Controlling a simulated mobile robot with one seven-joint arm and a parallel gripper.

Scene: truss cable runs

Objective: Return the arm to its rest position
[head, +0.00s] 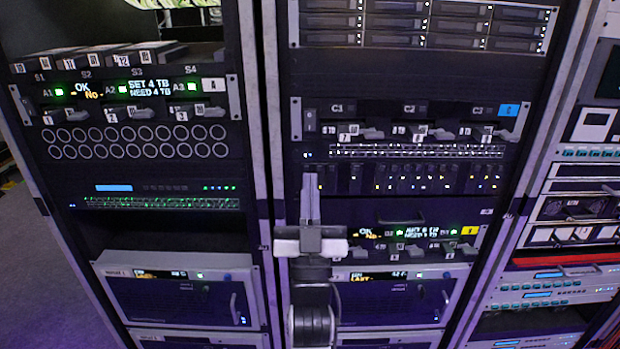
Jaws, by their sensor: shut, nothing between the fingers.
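My gripper (310,190) shows in the head view, in front of the lower part of the middle rack. Its two fingers point up and are together, with nothing between them. The pale gripper body (286,248) and the dark arm links (312,322) are below the fingers. The arm hides part of the units behind it, including the left end of the lower panel with the yellow tag (468,230). I cannot tell how far the fingertips are from the rack.
The left rack (130,150) holds a panel with green lights and labelled slots. The middle rack has a panel with a blue tag (508,110) and handled units below (390,300). A third rack (575,235) stands at the right. Open floor (25,250) shows at the far left.

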